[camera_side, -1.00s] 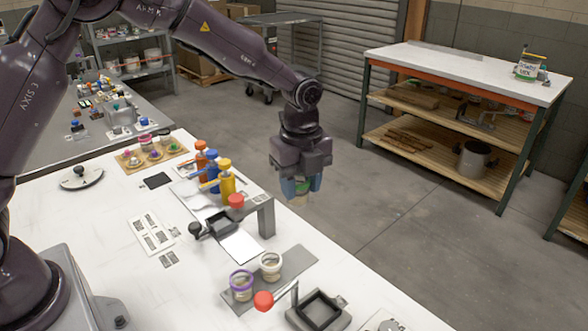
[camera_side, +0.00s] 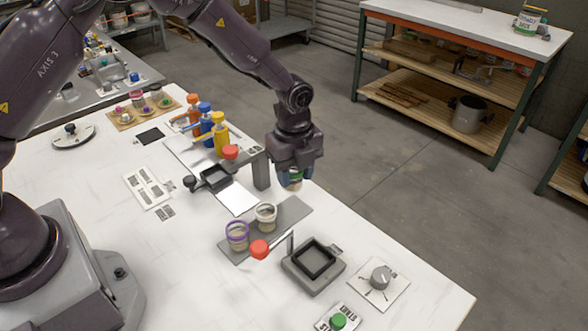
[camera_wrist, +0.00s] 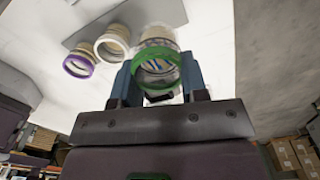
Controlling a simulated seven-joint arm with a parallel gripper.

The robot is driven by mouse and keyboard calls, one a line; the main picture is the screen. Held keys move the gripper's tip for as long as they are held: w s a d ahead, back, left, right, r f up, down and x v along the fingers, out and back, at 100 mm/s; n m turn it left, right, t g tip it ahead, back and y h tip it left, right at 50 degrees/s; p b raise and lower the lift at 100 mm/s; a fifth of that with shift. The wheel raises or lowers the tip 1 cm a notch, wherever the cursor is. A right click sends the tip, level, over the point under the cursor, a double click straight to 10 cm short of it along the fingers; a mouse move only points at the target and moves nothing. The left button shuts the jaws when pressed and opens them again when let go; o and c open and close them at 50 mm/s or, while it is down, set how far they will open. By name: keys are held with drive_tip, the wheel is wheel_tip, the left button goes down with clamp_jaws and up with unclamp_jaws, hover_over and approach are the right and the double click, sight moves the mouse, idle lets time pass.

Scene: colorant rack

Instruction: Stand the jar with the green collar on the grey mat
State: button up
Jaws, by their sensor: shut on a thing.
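My gripper (camera_side: 293,181) is shut on the jar with the green collar (camera_side: 295,186), largely hidden by the fingers in the side view. In the wrist view the green-collared jar (camera_wrist: 158,62) is between the two blue fingers. The grey mat (camera_side: 290,213) lies on the white table; the held jar appears just above its far end, at the table's far edge. I cannot tell whether the jar touches anything. A jar with a white collar (camera_side: 265,216) and a jar with a purple collar (camera_side: 237,236) stand on the mat.
A red-knobbed lever (camera_side: 260,249) and a dark square fixture (camera_side: 314,260) are in front of the mat. A grey post (camera_side: 261,171) and orange, blue and yellow bottles (camera_side: 219,137) stand to the left. The mat's far end looks bare.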

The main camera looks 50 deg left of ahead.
drive_tip(key=shift+f, duration=2.9)
drive_tip(key=shift+f, duration=0.45)
drive_tip(key=o, duration=1.4)
drive_tip(key=shift+r, duration=3.5)
